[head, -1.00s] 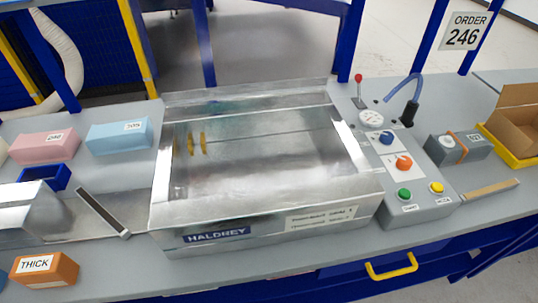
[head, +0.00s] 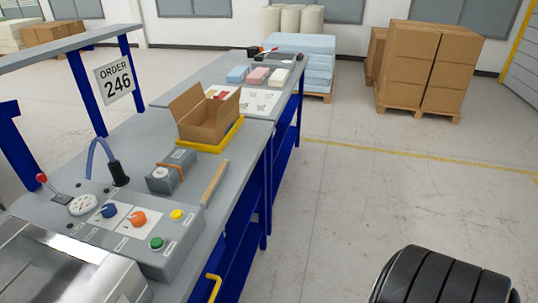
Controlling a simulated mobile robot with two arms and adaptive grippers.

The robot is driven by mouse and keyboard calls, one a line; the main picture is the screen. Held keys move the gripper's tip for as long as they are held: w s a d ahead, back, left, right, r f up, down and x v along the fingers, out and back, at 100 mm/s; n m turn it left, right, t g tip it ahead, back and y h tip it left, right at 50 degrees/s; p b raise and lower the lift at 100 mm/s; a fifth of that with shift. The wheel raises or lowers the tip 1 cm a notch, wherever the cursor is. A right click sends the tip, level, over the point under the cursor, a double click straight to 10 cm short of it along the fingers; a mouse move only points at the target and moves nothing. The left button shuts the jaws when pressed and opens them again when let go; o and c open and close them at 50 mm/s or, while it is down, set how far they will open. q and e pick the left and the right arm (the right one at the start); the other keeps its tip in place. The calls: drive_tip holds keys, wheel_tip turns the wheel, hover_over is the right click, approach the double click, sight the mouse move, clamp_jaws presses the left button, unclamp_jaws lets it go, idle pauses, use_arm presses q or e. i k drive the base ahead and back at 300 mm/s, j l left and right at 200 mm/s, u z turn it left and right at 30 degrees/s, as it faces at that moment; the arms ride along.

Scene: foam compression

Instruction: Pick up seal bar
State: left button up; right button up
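No part in view is plainly marked as the seal bar. Whether this is the seal bar I cannot tell. A dark bar with a pale end, seen earlier left of the metal chamber, is outside the present view. Neither of my grippers is in view, so nothing shows in their grasp.
A control box (head: 130,230) with knobs and buttons stands beside the metal chamber (head: 65,270). An open carton (head: 208,112) sits in a yellow tray (head: 232,137). A further table holds foam blocks (head: 258,75). Stacked cartons (head: 430,65) stand on pallets. Open floor lies right of the bench.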

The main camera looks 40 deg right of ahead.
sight(204, 203)
drive_tip(key=z, duration=1)
